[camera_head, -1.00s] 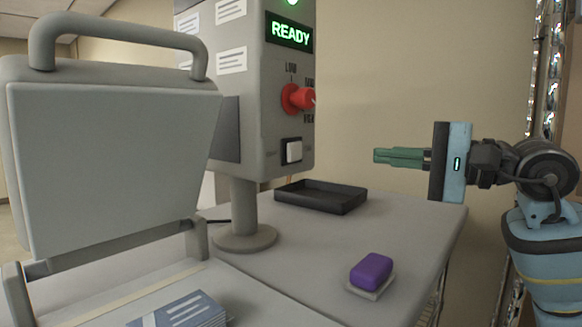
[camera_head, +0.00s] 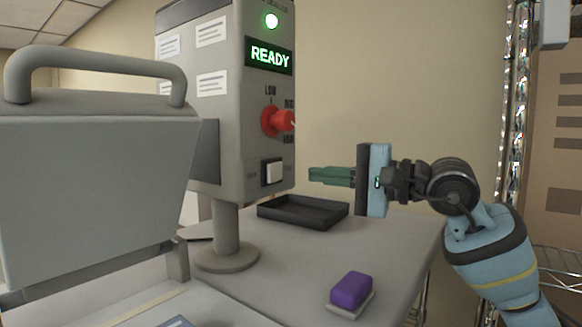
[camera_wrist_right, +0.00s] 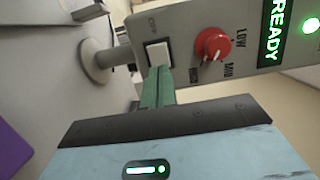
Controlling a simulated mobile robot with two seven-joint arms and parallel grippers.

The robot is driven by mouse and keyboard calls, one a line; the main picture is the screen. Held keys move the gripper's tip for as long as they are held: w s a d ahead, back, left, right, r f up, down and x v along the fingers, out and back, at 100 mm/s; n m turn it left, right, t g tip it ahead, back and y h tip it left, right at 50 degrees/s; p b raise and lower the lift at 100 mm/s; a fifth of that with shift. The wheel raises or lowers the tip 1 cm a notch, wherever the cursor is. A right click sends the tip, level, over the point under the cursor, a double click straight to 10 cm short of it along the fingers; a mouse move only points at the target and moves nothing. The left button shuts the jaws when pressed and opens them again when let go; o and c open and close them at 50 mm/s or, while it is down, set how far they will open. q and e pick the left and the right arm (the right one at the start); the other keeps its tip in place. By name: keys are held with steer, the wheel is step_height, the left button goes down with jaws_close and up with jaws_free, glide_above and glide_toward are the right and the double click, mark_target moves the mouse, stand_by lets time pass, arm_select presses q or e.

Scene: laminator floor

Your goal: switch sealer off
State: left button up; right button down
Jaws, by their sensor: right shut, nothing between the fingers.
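The sealer's grey control box (camera_head: 228,95) stands on a post on the table, with a lit green READY display (camera_head: 270,56) and a green lamp (camera_head: 271,20). A red knob (camera_head: 277,120) sits below the display, and a white rocker switch (camera_head: 273,172) in a black frame is below that. My right gripper (camera_head: 312,174) is shut and empty, its green fingers pointing left at the switch, a little to its right. In the right wrist view the fingertips (camera_wrist_right: 159,70) appear close to the white switch (camera_wrist_right: 158,54); contact is unclear. My left gripper is not in view.
The sealer's grey lid with a handle (camera_head: 95,170) stands raised at left. A black tray (camera_head: 302,212) lies on the table under the right gripper. A purple block (camera_head: 351,290) on a pale base is near the front. Wire shelving (camera_head: 560,262) is at right.

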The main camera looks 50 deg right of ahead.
mark_target(273, 172)
steer(key=p+x, duration=0.1)
steer(key=x, duration=0.3)
steer(key=shift+w+a+r, duration=0.1)
steer(key=shift+w+r, duration=0.05)
steer(key=shift+w, duration=0.15)
steer(key=shift+w+a+p, duration=0.2)
steer(key=shift+w+p, duration=0.2)
steer(key=shift+w, duration=0.25)
steer(key=shift+w+a, duration=0.1)
steer(key=shift+w, duration=0.35)
steer(key=shift+w+a+f+b, duration=0.1)
steer(key=shift+w+f+b, duration=0.2)
steer(key=shift+b, duration=0.1)
steer(key=shift+s+a+r, duration=0.1)
steer(key=shift+s+r, duration=0.1)
steer(key=shift+f, duration=0.1)
